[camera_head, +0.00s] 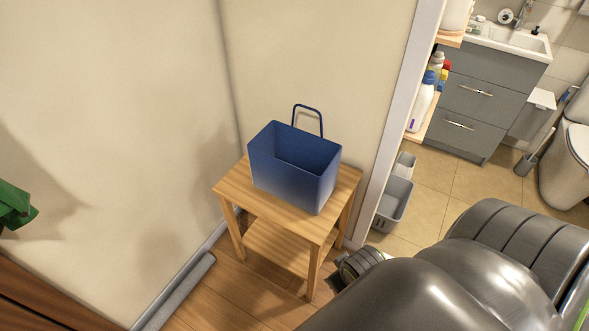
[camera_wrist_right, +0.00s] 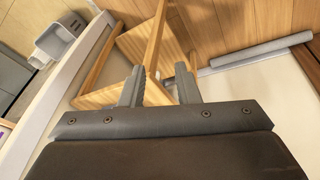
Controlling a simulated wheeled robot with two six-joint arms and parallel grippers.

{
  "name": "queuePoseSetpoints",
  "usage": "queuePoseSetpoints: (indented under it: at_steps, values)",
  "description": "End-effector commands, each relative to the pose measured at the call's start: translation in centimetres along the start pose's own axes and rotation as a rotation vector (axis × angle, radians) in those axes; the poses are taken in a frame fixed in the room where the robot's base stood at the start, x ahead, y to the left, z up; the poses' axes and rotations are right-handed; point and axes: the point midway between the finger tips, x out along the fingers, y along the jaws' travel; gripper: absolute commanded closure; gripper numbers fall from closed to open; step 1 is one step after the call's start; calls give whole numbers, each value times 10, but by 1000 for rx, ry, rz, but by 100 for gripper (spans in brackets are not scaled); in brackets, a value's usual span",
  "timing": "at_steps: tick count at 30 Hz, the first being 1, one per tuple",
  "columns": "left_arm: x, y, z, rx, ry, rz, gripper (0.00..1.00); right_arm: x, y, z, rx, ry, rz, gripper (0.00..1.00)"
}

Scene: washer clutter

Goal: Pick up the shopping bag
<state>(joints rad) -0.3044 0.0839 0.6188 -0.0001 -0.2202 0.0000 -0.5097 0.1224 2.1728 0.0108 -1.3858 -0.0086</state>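The shopping bag (camera_head: 290,172) is dark blue and box-shaped with an open top, and looks empty inside. It stands upright on a small wooden table (camera_head: 226,187). One thin loop handle (camera_head: 308,107) rises above its back rim. The bag does not show in that view. My left gripper is not in view.
A wall stands behind the table, with a doorway edge (camera_head: 400,115) at its right. Grey bins (camera_head: 393,203) sit just past the doorway. A grey roll (camera_head: 178,290) lies on the floor along the left wall. A green object (camera_head: 15,205) is at the left edge.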

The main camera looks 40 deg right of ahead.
Motion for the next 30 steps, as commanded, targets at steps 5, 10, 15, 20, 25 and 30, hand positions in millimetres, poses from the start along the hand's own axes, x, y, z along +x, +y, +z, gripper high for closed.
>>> queuePoseSetpoints:
  at_steps: [5,10,15,20,25,30]
  values:
    - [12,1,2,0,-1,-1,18,-19,-1,-30,-61,6,-15,71]
    - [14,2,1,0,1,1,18,-11,-1,-62,-133,-25,-35,71]
    - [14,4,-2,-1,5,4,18,5,2,-105,-208,-62,-53,71]
    - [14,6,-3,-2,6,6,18,17,12,-166,-287,-110,-68,71]
    - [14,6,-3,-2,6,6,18,12,28,-241,-353,-165,-86,71]
    - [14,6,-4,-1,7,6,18,-14,48,-313,-394,-211,-117,71]
